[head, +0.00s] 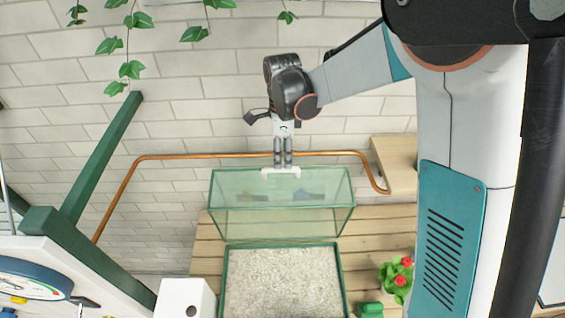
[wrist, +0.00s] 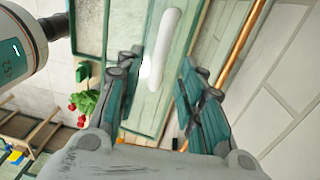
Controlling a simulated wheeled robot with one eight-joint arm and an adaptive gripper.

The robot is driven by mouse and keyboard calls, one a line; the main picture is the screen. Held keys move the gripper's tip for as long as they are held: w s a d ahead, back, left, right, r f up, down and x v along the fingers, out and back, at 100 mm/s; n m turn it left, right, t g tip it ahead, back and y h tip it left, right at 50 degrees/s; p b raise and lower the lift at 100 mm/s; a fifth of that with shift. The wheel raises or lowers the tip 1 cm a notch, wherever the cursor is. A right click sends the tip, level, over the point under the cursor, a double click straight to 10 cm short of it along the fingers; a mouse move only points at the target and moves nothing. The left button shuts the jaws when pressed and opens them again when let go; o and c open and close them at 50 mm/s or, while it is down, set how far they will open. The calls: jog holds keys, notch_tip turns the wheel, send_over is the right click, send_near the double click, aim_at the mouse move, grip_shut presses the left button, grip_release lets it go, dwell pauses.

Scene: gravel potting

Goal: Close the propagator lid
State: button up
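The propagator has a green-framed base tray (head: 224,285) filled with pale gravel. Its clear green lid (head: 235,222) stands raised at the back of the tray, hinged open. A white bar handle (head: 269,171) is on the lid's upper edge; it also shows in the wrist view (wrist: 168,40). My gripper (head: 283,164) is above the lid with its fingers pointing down at the handle. In the wrist view my gripper (wrist: 160,70) has its fingers apart, with the handle lying between or just beyond the tips. Whether they touch it I cannot tell.
A copper pipe (head: 200,156) runs along the brick wall behind the lid. A red-flowered plant (head: 396,278) and a small green object (head: 370,309) stand right of the tray. A white box (head: 184,298) and a dial scale (head: 35,279) are at left.

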jog(key=shift+s+f, duration=0.15)
jog(key=shift+f, duration=1.75)
jog(key=shift+c, duration=0.6)
grip_shut()
